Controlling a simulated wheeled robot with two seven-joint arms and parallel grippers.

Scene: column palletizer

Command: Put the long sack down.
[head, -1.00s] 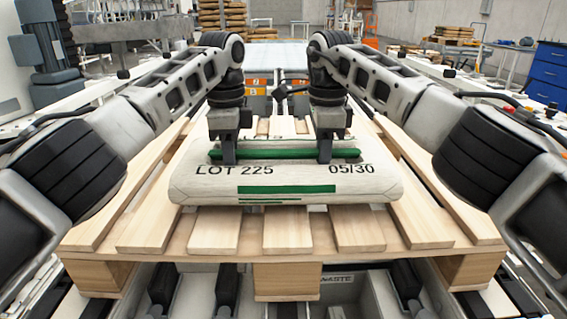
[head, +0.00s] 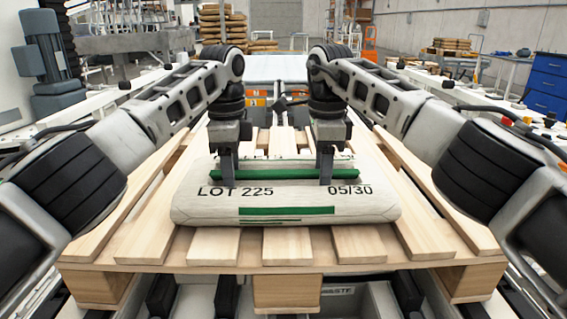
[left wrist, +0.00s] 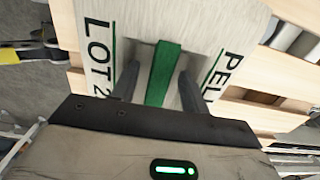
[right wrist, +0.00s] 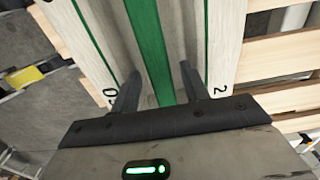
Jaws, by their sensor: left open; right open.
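The long sack (head: 285,205) is pale with green bars and the print LOT 225 and 05/30. It lies flat across the wooden pallet (head: 290,246) in the head view. My left gripper (head: 228,180) is at the sack's top near its left end, and my right gripper (head: 325,178) is at the top near its right end. In the left wrist view, two spread fingers (left wrist: 155,90) stand either side of a green strip. The right wrist view shows the right fingers (right wrist: 158,88) likewise apart, with the green strip between them. Both grippers are open.
Bare pallet slats show in front of the sack and on both sides. A conveyor (head: 275,65) runs behind the pallet. A blue cabinet (head: 548,78) stands at the far right, and a grey motor (head: 46,60) at the far left.

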